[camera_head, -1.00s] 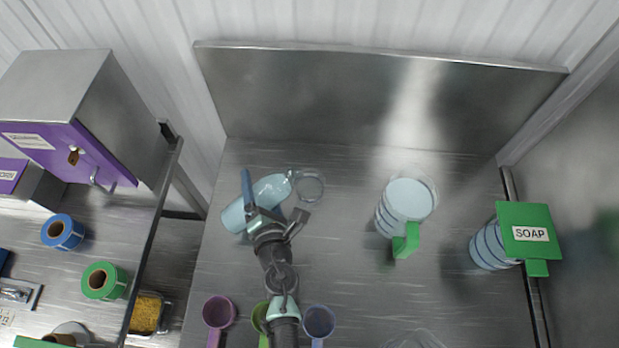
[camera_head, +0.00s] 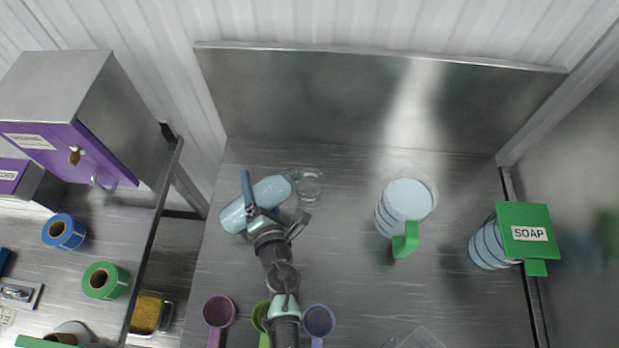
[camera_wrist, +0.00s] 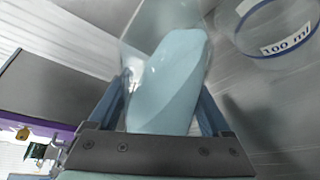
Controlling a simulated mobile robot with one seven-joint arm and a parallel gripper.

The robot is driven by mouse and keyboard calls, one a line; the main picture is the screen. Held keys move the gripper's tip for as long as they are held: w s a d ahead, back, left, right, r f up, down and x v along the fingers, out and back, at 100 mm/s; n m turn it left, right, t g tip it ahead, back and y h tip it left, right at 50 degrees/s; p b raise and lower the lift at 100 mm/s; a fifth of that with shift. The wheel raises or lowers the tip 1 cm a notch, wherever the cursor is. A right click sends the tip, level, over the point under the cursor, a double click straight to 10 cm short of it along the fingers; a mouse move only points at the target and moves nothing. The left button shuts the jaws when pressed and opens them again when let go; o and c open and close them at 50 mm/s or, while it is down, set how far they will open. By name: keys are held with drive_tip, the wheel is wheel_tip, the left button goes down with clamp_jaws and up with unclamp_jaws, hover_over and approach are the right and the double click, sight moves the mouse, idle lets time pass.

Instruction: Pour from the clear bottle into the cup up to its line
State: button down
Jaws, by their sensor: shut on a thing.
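My gripper (camera_head: 272,206) is shut on the clear bottle (camera_head: 236,215), which holds pale blue liquid. The bottle is tilted far over, its mouth end towards the right, beside the cup. The clear cup (camera_head: 309,186) stands on the counter just right of the mouth. In the wrist view the bottle (camera_wrist: 166,85) lies between my two fingers, and the cup (camera_wrist: 284,16) shows at upper right with a blue line and a "100 ml" label. I cannot make out a stream or the level in the cup.
A large jug with a green handle (camera_head: 405,243) stands right of the cup. Purple (camera_head: 219,310), green and blue (camera_head: 319,320) scoops lie at the front near my arm. Counter between cup and jug is clear.

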drive_tip(key=shift+a, duration=0.1)
idle(0.4)
drive_tip(key=shift+s+a+m+g+y+p, duration=0.1)
drive_tip(key=shift+a+m+g+y+p, duration=0.15)
drive_tip(key=shift+m+y+p, duration=0.45)
idle(1.4)
drive_tip(key=shift+d+r+m+g+p, duration=0.3)
drive_tip(key=shift+r+m+p, duration=0.55)
drive_tip(key=shift+p, duration=1.25)
idle(1.2)
